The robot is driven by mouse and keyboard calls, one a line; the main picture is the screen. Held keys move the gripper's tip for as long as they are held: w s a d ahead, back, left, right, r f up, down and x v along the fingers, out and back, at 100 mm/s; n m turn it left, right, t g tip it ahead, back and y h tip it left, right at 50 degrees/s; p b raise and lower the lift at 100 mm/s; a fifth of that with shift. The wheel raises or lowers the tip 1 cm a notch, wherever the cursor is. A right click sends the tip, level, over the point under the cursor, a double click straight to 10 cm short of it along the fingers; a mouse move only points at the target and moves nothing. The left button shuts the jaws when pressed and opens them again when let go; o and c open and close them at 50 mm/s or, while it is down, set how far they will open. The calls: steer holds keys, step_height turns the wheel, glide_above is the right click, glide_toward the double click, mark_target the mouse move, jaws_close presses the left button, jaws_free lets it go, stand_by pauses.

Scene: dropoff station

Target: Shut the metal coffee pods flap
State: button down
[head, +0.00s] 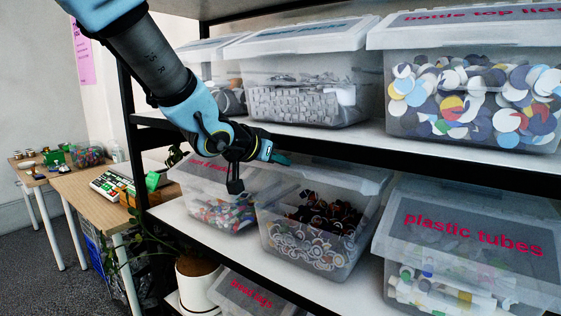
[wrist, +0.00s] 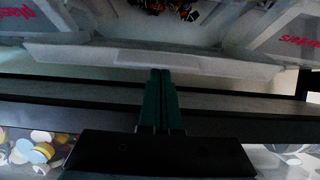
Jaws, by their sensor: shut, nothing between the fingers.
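The clear bin of round pods (head: 315,225) stands in the middle of the lower shelf; dark and white-rimmed pods show inside. Its translucent flap (head: 350,178) appears raised, with the inside visible below it; I cannot read a label on it.
A plastic tubes bin (head: 465,245) stands to the right and another bin (head: 215,190) to the left. The upper shelf edge (head: 400,150) runs close above my gripper and holds a bottle top lids bin (head: 475,95). A plant pot (head: 196,285) stands below left.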

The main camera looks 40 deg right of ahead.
steer(key=f+b, duration=0.2)
steer(key=b, duration=0.1)
steer(key=shift+a+h, duration=0.25)
steer(key=shift+h, duration=0.05)
step_height(320, 180, down, 16)
steer(key=t+h+b, duration=0.2)
steer(key=h+b, duration=0.6)
steer(key=b, duration=3)
steer(key=shift+d, duration=0.15)
